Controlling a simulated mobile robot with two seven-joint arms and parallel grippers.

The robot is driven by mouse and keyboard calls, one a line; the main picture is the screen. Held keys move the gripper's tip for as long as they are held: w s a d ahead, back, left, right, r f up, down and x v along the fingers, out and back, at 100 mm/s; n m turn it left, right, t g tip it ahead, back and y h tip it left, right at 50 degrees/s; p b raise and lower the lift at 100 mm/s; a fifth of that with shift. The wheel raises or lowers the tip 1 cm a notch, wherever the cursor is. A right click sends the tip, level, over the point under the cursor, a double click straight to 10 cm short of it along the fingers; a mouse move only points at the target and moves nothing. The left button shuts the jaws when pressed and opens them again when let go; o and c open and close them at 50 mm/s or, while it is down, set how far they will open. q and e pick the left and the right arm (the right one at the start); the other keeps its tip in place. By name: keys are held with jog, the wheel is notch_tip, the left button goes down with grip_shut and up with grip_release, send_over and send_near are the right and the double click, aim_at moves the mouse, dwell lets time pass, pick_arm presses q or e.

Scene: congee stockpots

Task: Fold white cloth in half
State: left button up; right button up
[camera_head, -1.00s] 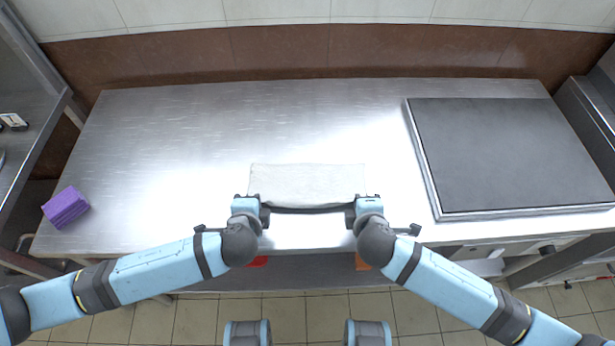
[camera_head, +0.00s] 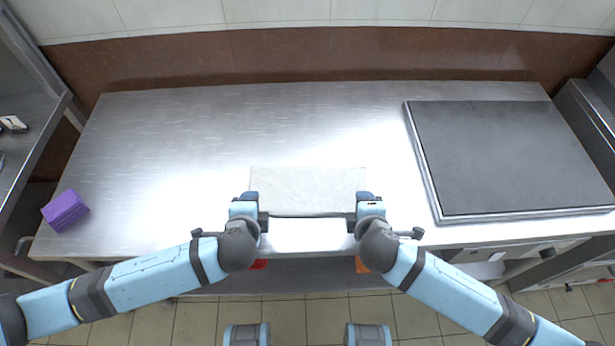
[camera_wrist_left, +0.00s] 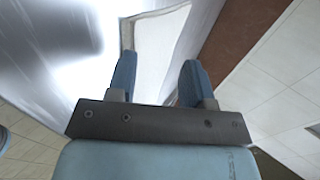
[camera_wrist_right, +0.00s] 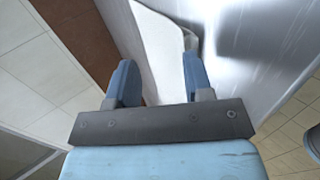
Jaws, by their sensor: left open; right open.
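The white cloth (camera_head: 308,190) lies as a wide rectangle near the front edge of the steel table, between my two grippers. My left gripper (camera_head: 250,200) is open at its near left corner, and my right gripper (camera_head: 364,200) is open at its near right corner. In the left wrist view, the cloth (camera_wrist_left: 158,50) shows beyond and between the open fingers (camera_wrist_left: 155,78). In the right wrist view, the cloth (camera_wrist_right: 158,45) also shows between the open fingers (camera_wrist_right: 160,80), with a curled edge. Whether the fingers touch it is unclear.
The steel table (camera_head: 200,130) is bare behind and left of the cloth. A dark griddle plate (camera_head: 510,155) fills the right side. A purple block (camera_head: 65,210) sits at the left edge. A brown-based wall (camera_head: 300,55) runs behind.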

pick_arm(q)
jog(key=s+r, duration=0.5)
jog(key=r, duration=0.2)
jog(key=shift+s+r, duration=0.2)
jog(key=shift+r, duration=0.1)
pick_arm(e)
jog(key=s+r, duration=0.5)
jog(key=r, duration=0.2)
jog(key=shift+s+r, duration=0.25)
jog(key=shift+r, duration=0.05)
pick_arm(q)
jog(key=s+a+f+n+h+p, duration=0.3)
jog(key=s+a+f+n+p, duration=0.2)
jog(key=n+p, duration=0.5)
jog(key=s+a+n, duration=0.1)
jog(key=a+n, duration=0.1)
jog(key=n, duration=0.2)
jog(key=shift+s+n+p, duration=0.35)
jog(key=shift+s+n, duration=0.05)
pick_arm(e)
jog(key=s+d+f+m+y, duration=0.3)
jog(key=s+d+f+m, duration=0.2)
jog(key=m, duration=1)
jog(key=shift+s+d, duration=0.85)
jog(key=shift+d, duration=0.15)
jog(key=shift+r, duration=0.1)
